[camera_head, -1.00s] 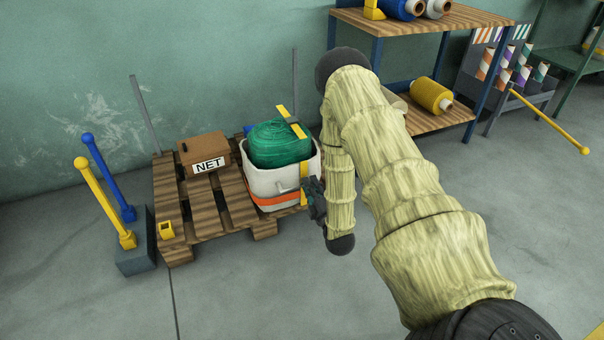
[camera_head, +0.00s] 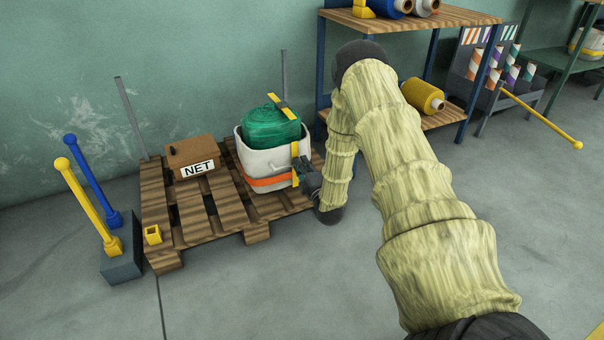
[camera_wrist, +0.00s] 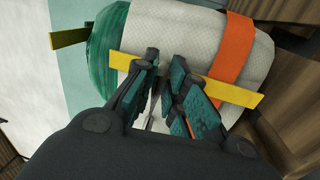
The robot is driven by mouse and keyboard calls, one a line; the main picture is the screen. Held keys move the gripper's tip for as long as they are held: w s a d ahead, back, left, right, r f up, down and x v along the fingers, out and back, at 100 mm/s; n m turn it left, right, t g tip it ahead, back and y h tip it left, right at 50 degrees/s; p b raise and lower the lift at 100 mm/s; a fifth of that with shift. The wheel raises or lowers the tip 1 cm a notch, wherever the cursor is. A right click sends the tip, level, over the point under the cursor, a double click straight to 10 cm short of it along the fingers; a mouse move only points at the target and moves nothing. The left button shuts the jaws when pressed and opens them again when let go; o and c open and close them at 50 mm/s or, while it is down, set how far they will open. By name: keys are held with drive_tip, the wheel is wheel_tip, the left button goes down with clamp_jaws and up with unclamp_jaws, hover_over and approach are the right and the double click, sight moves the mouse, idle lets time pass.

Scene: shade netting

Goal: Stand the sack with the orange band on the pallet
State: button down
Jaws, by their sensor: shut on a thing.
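The white sack with the orange band (camera_head: 268,183) is upright over the right part of the wooden pallet (camera_head: 190,222). Its base looks close to the planks, but I cannot tell whether it touches them. A green net bundle (camera_head: 268,128) fills its open top, and a yellow strap (camera_head: 295,150) shows on its side. My gripper (camera_head: 300,170) is at the sack's right side, shut on the sack at this yellow strap. In the wrist view my gripper (camera_wrist: 166,68) has its fingers across the yellow strap (camera_wrist: 225,92), beside the orange band (camera_wrist: 233,50).
A brown box labelled NET (camera_head: 194,155) sits on the pallet left of the sack. A small yellow socket (camera_head: 153,235) is at its front left corner. Grey posts (camera_head: 131,115) rise behind. Blue and yellow poles (camera_head: 88,205) stand left; a shelf (camera_head: 440,118) stands right.

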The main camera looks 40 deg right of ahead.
drive_tip(key=shift+w+d+f+b, duration=0.2)
drive_tip(key=shift+w+d+b, duration=0.1)
wheel_tip(320, 180, down, 3)
drive_tip(key=shift+a+r+b, duration=0.1)
drive_tip(key=shift+b, duration=1)
drive_tip(key=c, duration=1.5)
unclamp_jaws()
drive_tip(key=shift+s, duration=0.1)
drive_tip(key=shift+o, duration=0.2)
drive_tip(key=shift+s, duration=0.1)
